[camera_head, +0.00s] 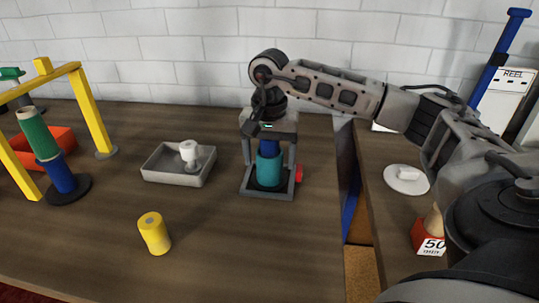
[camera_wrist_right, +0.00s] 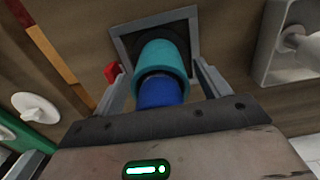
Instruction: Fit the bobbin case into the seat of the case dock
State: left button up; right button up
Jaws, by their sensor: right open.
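The bobbin case appears to be the teal cylinder (camera_head: 269,171) with a blue upper part (camera_head: 270,147). It stands upright in the square grey frame of the case dock (camera_head: 253,192). In the right wrist view, the teal part (camera_wrist_right: 163,58) is inside the dock's frame (camera_wrist_right: 121,37), with the blue part (camera_wrist_right: 160,93) nearer the camera. I cannot tell whether it is fully seated. My right gripper (camera_head: 269,160) points down over it, open, with one finger on each side and gaps visible in the wrist view (camera_wrist_right: 162,82). My left gripper is not in view.
A red knob (camera_head: 299,173) sits at the dock's right side. A grey tray (camera_head: 163,177) with a white piece (camera_head: 188,150) lies left of the dock. A yellow cylinder (camera_head: 154,234) stands in front. A yellow frame (camera_head: 92,112) and a green-and-blue stack (camera_head: 37,132) are far left.

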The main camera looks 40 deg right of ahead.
notch_tip(320, 180, up, 12)
jog(key=shift+r+p, duration=0.2)
jog(key=shift+p, duration=0.3)
dwell(0.4)
